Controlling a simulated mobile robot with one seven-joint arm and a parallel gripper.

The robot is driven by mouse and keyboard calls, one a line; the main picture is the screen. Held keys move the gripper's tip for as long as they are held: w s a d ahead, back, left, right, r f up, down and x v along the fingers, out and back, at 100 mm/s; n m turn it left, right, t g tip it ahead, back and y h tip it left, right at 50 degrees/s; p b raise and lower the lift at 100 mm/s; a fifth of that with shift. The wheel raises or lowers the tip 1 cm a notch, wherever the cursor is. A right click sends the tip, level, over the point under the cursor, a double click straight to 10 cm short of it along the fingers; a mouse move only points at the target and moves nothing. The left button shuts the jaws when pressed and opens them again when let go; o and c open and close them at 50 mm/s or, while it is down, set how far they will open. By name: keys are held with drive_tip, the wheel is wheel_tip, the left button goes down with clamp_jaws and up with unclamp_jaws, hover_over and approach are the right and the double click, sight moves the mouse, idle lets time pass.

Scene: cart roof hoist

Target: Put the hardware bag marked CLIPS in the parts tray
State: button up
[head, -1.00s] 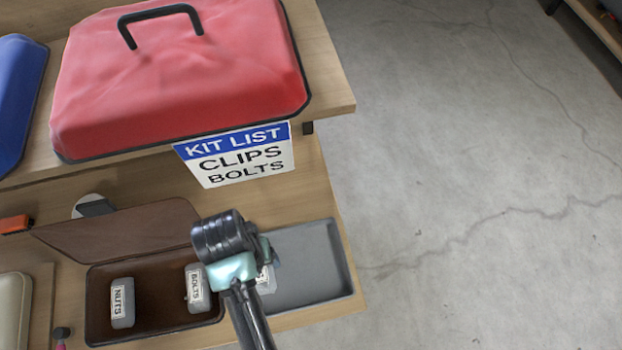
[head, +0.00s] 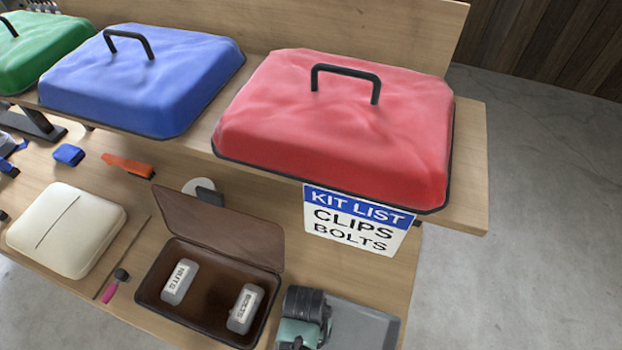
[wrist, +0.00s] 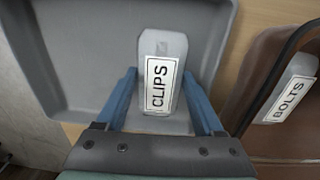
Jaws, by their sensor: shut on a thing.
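The CLIPS bag (wrist: 158,80) is a grey pack with a white label. It lies between the two blue fingers of my gripper (wrist: 160,92) in the wrist view, and the gripper is shut on it. The bag is over the grey parts tray (wrist: 85,65), near one side wall. I cannot tell whether it touches the tray floor. In the head view my gripper (head: 300,325) is at the bottom edge, at the left side of the tray (head: 365,328). The bag is hidden there.
An open brown case (head: 205,318) left of the tray holds the NUTS bag (head: 179,282) and the BOLTS bag (head: 245,308). A red case (head: 335,135) stands on the shelf above. A kit list sign (head: 358,222) hangs below it, reading CLIPS and BOLTS.

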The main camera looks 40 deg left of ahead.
drive_tip(key=shift+f, duration=0.2)
drive_tip(key=o, duration=1.5)
drive_tip(key=shift+c, duration=0.2)
wheel_tip(320, 180, up, 12)
drive_tip(key=shift+a+r, duration=0.2)
drive_tip(key=shift+a, duration=0.1)
drive_tip(key=shift+s+f, duration=0.1)
drive_tip(key=shift+s, duration=0.05)
